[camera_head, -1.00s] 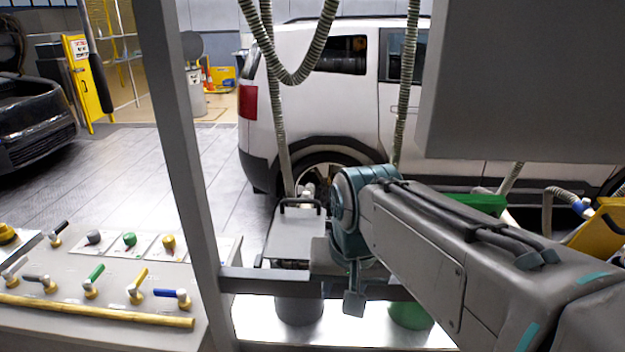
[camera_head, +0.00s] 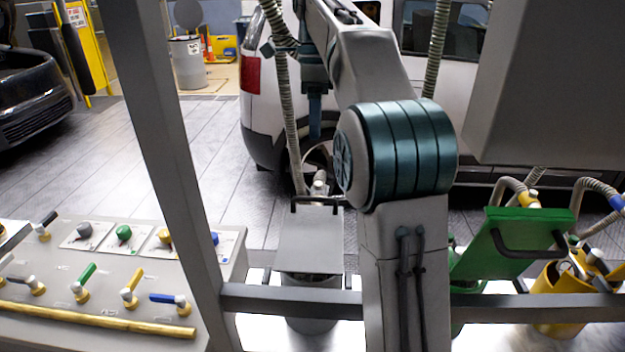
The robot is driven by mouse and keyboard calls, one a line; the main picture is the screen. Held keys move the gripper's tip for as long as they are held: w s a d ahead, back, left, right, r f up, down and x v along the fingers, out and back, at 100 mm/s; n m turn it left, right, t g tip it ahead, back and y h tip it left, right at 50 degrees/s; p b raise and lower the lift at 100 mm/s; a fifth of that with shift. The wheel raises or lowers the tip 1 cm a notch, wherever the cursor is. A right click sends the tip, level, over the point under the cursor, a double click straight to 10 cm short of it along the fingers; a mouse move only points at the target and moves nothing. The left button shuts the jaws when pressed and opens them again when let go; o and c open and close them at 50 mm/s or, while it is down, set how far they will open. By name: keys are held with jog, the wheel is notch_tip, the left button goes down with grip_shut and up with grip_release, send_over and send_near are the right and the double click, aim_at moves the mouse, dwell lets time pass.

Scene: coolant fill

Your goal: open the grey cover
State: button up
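The grey cover (camera_head: 308,240) is a flat plate with a dark bar handle (camera_head: 317,202) along its far edge. It lies over a grey cylindrical container (camera_head: 311,315), apparently closed, left of my arm. My gripper (camera_head: 315,128) points down, in the air above the handle in the picture and apart from the cover. Only a narrow blue-teal finger shape shows, so its opening is unclear. Nothing is seen held in it.
A green cover (camera_head: 510,228) stands tilted at right, beside a yellow container (camera_head: 560,310). A grey rail (camera_head: 290,301) crosses in front of the containers. A grey post (camera_head: 165,150) and a panel with coloured valves (camera_head: 105,265) are at left. Ribbed hoses (camera_head: 282,110) hang behind.

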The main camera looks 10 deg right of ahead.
jog(key=f, duration=0.4)
jog(key=s+f+b, duration=0.1)
jog(key=f, duration=0.4)
jog(key=s+f, duration=0.1)
jog(key=f, duration=0.3)
jog(key=shift+s+a+f+b, duration=0.2)
jog(key=shift+s+a+b, duration=0.05)
jog(key=shift+b, duration=0.05)
jog(key=shift+c, duration=0.3)
grip_shut()
